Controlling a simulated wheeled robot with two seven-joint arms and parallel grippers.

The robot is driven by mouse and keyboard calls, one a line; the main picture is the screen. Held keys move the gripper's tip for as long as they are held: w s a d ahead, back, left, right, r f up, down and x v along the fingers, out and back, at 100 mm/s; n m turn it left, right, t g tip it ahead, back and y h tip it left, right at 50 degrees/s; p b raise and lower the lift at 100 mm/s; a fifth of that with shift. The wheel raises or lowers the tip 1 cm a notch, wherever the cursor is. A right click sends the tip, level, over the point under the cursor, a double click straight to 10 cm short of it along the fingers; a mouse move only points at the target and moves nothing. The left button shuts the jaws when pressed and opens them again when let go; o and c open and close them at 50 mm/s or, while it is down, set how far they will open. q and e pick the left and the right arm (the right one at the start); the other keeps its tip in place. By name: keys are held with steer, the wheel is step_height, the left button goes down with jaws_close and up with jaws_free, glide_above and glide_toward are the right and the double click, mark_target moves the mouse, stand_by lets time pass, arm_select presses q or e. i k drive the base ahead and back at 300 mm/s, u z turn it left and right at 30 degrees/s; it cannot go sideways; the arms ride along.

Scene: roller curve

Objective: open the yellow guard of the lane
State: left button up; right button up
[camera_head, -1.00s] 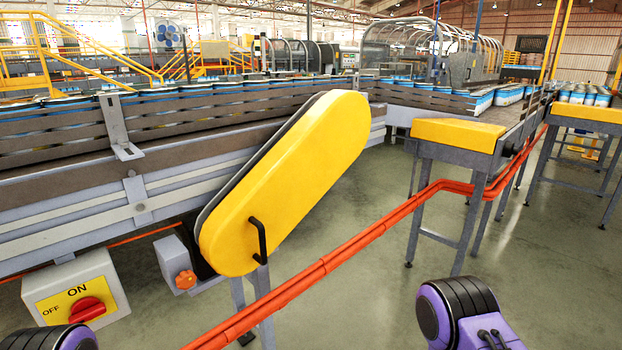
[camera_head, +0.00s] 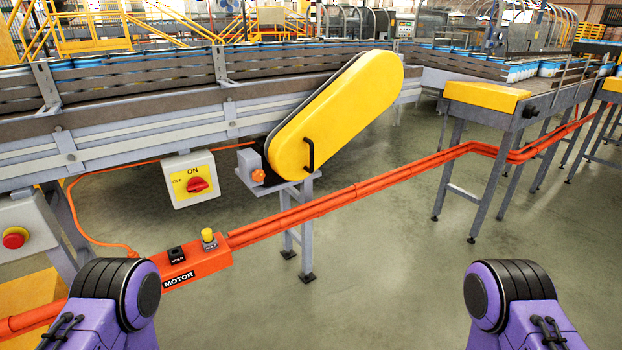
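The yellow guard (camera_head: 345,108) is a long rounded cover tilted up to the right at the side of the conveyor lane (camera_head: 190,95). It looks closed against its grey backing. A black handle (camera_head: 309,155) stands on its lower end. Both purple and black arms of mine show at the bottom edge, one at the left and one at the right, well short of the guard. Neither gripper's fingers can be seen.
A grey switch box with a red ON/OFF knob (camera_head: 196,185) hangs left of the guard. An orange knob (camera_head: 258,175) sits by its lower end. An orange rail (camera_head: 350,193) with a MOTOR box (camera_head: 190,265) crosses in front. A red button box (camera_head: 15,238) stands at left. Floor is clear at centre right.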

mark_target(371, 86)
steer(key=z, duration=1)
steer(key=i, duration=1.05)
steer(key=u, duration=0.1)
